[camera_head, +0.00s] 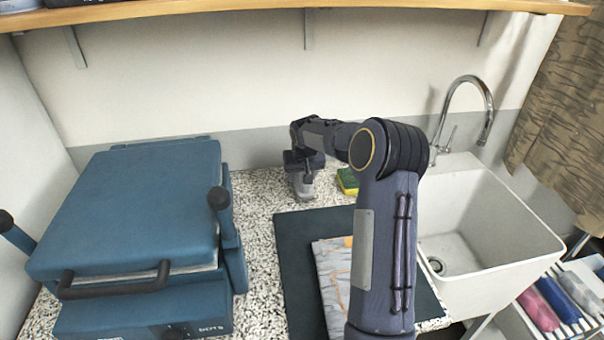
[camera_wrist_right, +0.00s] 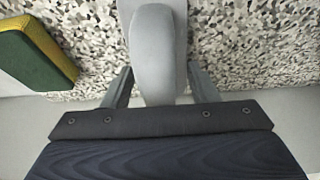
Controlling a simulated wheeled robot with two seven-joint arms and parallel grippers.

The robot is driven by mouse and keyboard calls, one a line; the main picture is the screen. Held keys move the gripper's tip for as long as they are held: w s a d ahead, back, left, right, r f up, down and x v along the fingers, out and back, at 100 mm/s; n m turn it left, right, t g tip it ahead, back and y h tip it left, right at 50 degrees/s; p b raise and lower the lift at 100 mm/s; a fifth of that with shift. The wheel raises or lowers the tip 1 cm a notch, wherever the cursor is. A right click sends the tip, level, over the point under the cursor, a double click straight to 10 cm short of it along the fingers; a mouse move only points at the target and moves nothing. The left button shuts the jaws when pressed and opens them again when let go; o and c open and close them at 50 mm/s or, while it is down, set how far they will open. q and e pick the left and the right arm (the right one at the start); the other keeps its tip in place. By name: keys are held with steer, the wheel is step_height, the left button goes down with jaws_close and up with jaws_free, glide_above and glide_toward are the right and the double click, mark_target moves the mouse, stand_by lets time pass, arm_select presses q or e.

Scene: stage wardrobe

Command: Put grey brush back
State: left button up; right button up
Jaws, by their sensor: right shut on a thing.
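The grey brush (camera_wrist_right: 158,50) sits between the two fingers of my right gripper (camera_wrist_right: 159,88) in the right wrist view. In the head view my right gripper (camera_head: 303,170) points down at the back of the speckled worktop, with the grey brush (camera_head: 304,190) below it. The gripper is shut on the brush. The brush is at or just above the worktop; I cannot tell whether it touches. My left gripper is not in view.
A yellow and green sponge (camera_head: 347,181) lies just right of the brush, also in the wrist view (camera_wrist_right: 32,52). A blue press (camera_head: 130,215) stands left. A dark mat (camera_head: 296,240) with patterned cloth (camera_head: 330,275) lies in front. A white sink (camera_head: 490,230) is at right.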

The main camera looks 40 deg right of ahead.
steer(key=shift+f, duration=0.15)
steer(key=o, duration=0.9)
steer(key=shift+o, duration=0.2)
